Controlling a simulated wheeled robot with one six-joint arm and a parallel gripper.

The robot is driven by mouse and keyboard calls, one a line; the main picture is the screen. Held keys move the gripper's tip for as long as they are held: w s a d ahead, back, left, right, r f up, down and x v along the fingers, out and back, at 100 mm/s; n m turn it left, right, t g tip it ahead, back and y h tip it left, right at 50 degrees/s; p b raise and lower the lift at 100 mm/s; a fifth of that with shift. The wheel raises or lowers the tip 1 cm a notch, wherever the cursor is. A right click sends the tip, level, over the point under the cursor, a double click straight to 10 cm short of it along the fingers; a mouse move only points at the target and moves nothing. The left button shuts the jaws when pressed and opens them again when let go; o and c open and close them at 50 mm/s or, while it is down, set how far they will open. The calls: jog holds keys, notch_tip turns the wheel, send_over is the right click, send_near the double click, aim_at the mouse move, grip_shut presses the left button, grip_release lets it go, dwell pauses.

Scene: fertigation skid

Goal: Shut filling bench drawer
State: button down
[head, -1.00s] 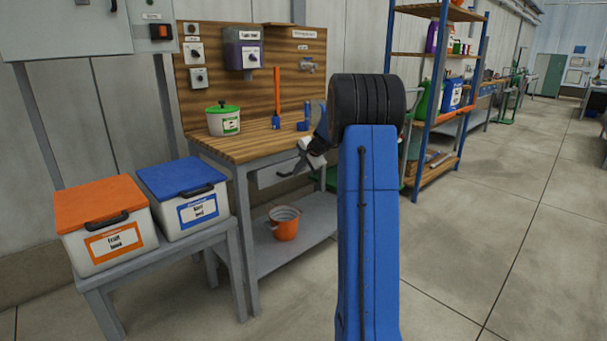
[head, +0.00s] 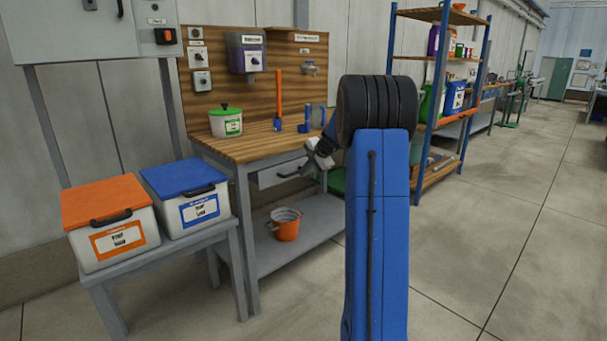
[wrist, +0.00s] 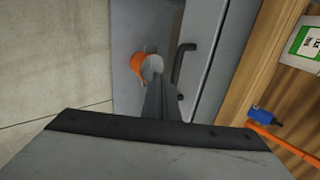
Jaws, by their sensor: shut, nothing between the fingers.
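The filling bench (head: 240,148) has a wooden top and a grey drawer (head: 268,179) under it with a dark bar handle (head: 289,174). The drawer front seems to stand out a little from the bench; how far is hard to tell. My gripper (head: 312,164) is near the drawer's right end in the head view, partly hidden by my arm. In the wrist view my shut, empty fingers (wrist: 160,88) point past the handle (wrist: 182,62), which lies just to their right. I see no clear contact with the drawer.
An orange bucket (head: 285,225) stands on the bench's lower shelf (head: 325,216). A green-lidded tub (head: 226,122) is on the bench top. Two lidded boxes, orange (head: 110,222) and blue (head: 188,195), sit on a stand at left. Open floor lies at right.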

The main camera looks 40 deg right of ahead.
jog(key=v, duration=0.9)
jog(key=shift+r, duration=0.1)
jog(key=s+a+r+n+g, duration=0.1)
jog(key=s+a+n, duration=0.2)
jog(key=s+a, duration=0.5)
jog(key=s+a+n+g, duration=0.1)
jog(key=s+a+n, duration=0.25)
jog(key=a, duration=0.85)
jog(key=s+a+r+n, duration=0.1)
jog(key=s+a+n, duration=0.1)
jog(key=s+a, duration=0.6)
jog(key=s+a+f+n, duration=0.3)
jog(key=s+a, duration=0.1)
jog(key=s, duration=0.3)
jog(key=s+a+f+n+g, duration=0.1)
jog(key=s+a+f, duration=0.3)
jog(key=s, duration=0.4)
jog(key=s+a+f+n, duration=0.3)
jog(key=s+a+n, duration=0.1)
jog(key=s, duration=0.4)
jog(key=shift+a+n+h, duration=0.2)
jog(key=shift+n+h, duration=0.1)
jog(key=shift+n, duration=0.05)
jog(key=shift+s+f, duration=0.1)
jog(key=shift+f, duration=0.05)
